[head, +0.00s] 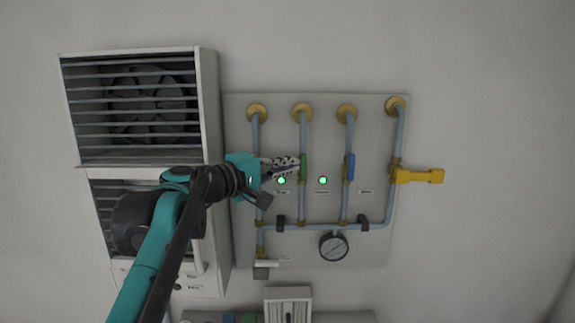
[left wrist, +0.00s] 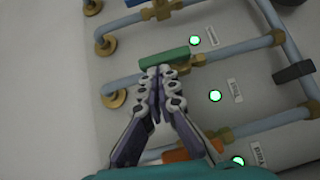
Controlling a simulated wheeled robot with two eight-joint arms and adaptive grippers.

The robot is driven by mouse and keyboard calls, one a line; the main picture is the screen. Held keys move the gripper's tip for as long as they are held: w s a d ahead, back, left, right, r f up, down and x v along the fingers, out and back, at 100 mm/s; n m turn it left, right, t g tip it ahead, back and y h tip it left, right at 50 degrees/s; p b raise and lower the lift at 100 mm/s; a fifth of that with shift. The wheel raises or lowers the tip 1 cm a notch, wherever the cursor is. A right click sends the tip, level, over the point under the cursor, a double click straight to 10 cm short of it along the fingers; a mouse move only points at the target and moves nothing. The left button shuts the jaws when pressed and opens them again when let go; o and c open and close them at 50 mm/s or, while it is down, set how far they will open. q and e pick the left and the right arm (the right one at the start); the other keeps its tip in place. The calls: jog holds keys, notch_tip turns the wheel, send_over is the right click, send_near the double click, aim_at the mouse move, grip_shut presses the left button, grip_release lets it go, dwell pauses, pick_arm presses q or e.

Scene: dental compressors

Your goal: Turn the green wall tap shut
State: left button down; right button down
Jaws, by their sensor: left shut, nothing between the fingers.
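The green tap (head: 303,168) sits on the second pipe from the left of the wall panel. Its handle stands upright, along the pipe, in the head view. In the left wrist view the green handle (left wrist: 164,58) lies just beyond my fingertips. My left gripper (head: 296,164) is shut and empty, with its tips at or very near the handle's left side; I cannot tell whether they touch. It also shows in the left wrist view (left wrist: 158,72). My right gripper is not in view.
A blue tap (head: 350,167) is on the pipe to the right, and a yellow tap (head: 418,176) sticks out sideways at the panel's right edge. A gauge (head: 333,246) hangs below. A louvred cabinet (head: 207,120) stands left of the panel (head: 330,205). Two green lights glow beside the taps.

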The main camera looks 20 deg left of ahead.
aim_at(303, 159)
pick_arm(q)
jog(key=shift+d+r+p, duration=0.2)
jog(key=shift+r+p, duration=0.05)
jog(key=shift+p, duration=0.1)
jog(key=shift+w+d+r+p, duration=0.25)
jog(key=shift+d+p, duration=0.1)
jog(key=shift+d, duration=0.35)
jog(key=shift+w+d+r+p, duration=0.15)
jog(key=shift+d+r+p, duration=0.15)
jog(key=shift+d, duration=0.35)
jog(key=d, duration=0.1)
jog(key=d+m+g+y+p, duration=0.1)
jog(key=w+d+f+p, duration=0.1)
jog(key=shift+m, duration=0.4)
jog(key=shift+f+g+y, duration=0.1)
jog(key=shift+g+y, duration=0.2)
jog(key=shift+g, duration=0.1)
dwell(0.6)
